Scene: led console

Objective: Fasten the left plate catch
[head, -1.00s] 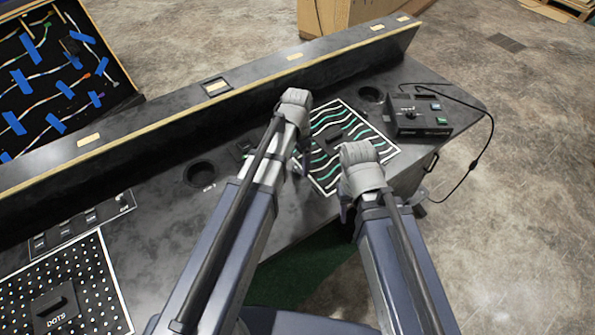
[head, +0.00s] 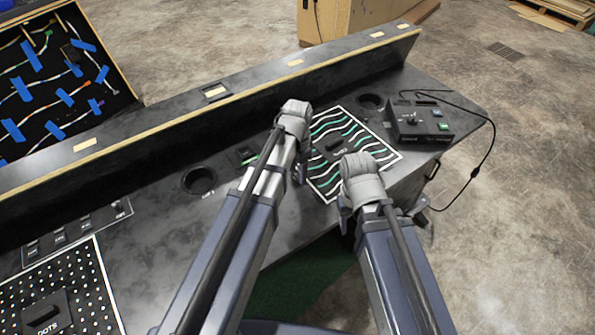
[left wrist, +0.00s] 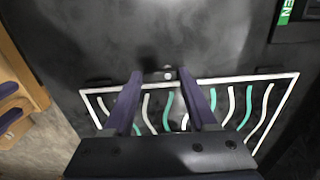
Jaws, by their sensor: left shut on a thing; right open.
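The plate (head: 377,168) with green and white wavy lines and a white border lies on the console's right part. In the left wrist view its border (left wrist: 245,78) runs across the picture. A small dark catch (left wrist: 168,75) with a light dot sits at the plate's edge there, between my left fingertips. My left gripper (head: 300,172) is at the plate's left edge, shut on the catch; the contact itself is dark and hard to see. My right gripper (head: 346,215) is open at the plate's near edge, its fingers mostly hidden by its wrist.
A black control box (head: 420,122) with a cable stands right of the plate. Round cup holes (head: 198,180) are in the console top. A raised ledge (head: 215,105) runs along the back. A dotted panel (head: 75,285) lies at lower left.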

